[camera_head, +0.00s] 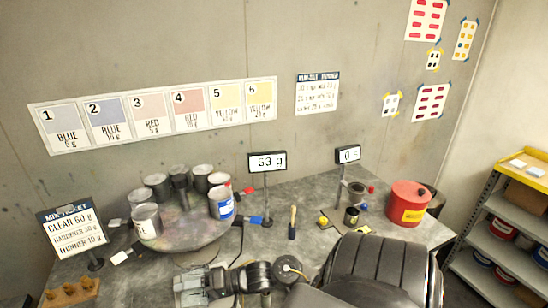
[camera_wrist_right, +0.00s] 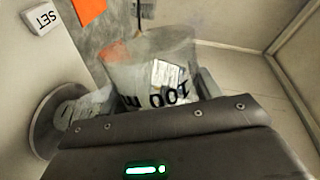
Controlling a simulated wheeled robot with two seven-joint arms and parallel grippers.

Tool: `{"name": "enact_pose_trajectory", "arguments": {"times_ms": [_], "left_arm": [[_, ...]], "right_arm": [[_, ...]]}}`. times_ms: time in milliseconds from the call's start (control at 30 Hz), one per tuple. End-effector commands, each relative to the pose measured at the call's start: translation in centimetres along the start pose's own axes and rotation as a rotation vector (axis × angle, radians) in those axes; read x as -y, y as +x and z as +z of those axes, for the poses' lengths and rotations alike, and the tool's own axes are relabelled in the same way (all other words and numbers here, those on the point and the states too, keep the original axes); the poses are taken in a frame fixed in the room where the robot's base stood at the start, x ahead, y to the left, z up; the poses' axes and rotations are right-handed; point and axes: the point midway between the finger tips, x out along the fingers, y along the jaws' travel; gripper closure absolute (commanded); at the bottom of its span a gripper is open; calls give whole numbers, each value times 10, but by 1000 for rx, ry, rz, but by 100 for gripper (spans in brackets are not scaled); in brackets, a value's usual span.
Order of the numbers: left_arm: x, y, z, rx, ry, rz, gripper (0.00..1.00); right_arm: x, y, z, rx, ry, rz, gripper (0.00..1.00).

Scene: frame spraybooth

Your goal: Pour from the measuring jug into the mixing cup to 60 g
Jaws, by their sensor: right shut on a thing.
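My right gripper (camera_head: 192,286) is low in the head view, over the front of the bench. In the right wrist view the right gripper (camera_wrist_right: 155,95) is shut on the clear measuring jug (camera_wrist_right: 150,68), which bears the marking "100 m", upside down in the picture. The jug is not clearly visible in the head view. A display (camera_head: 267,161) on a post reads 63 g. I cannot make out the mixing cup in either view. My left gripper is not in view.
A round stand (camera_head: 185,238) holds several cans. A mix ticket (camera_head: 70,229) lists clear 60 g. A brush (camera_head: 293,222), a second display (camera_head: 348,154) and a red can (camera_head: 408,203) are further right. A "SET" button (camera_wrist_right: 41,18) shows in the wrist view.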

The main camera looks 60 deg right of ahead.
Motion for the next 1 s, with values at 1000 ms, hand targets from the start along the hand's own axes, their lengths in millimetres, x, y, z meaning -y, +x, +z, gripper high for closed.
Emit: {"name": "enact_pose_trajectory", "arguments": {"times_ms": [1000], "left_arm": [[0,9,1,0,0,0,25]], "right_arm": [[-10,1,4,-30,-249,1,65]]}}
